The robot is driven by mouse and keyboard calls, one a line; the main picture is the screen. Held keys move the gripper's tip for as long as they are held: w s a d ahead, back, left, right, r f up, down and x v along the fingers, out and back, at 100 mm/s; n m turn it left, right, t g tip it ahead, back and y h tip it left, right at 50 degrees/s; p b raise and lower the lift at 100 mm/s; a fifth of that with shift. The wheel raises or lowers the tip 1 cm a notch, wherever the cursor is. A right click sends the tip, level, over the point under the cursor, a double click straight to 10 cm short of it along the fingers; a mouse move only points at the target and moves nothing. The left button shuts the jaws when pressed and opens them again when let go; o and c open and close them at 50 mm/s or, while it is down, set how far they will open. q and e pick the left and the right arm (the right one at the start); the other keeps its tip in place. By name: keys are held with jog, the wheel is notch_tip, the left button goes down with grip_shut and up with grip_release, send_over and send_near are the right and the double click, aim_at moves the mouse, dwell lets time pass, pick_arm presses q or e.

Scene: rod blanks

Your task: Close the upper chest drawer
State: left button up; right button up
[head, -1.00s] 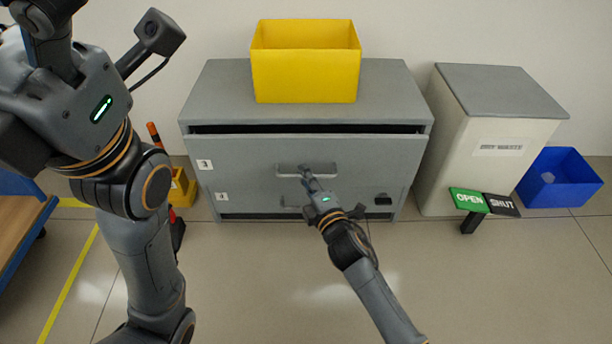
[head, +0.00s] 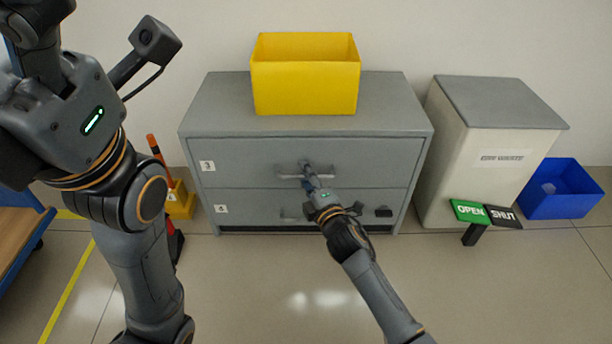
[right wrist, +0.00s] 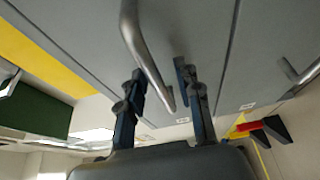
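The grey chest (head: 220,105) stands against the wall, with its upper drawer (head: 375,158), labelled 3, above a lower drawer (head: 250,208), labelled 4. The upper drawer front looks flush with the chest, and no dark gap shows above it. My right gripper (head: 308,174) is at the upper drawer's handle (head: 288,176). In the right wrist view, the bar handle (right wrist: 146,55) runs between the two parted fingers of my right gripper (right wrist: 161,72), with gaps beside it. My left arm fills the left side of the head view; its gripper is out of frame.
A yellow bin (head: 305,88) sits on top of the chest. To the right stand a pale container with a grey lid (head: 495,102), a blue bin (head: 570,200) and an OPEN/SHUT sign (head: 483,213). Floor in front is clear.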

jog(key=shift+s, duration=0.1)
jog(key=v, duration=1.1)
jog(key=shift+s+d, duration=0.2)
jog(key=shift+s, duration=0.15)
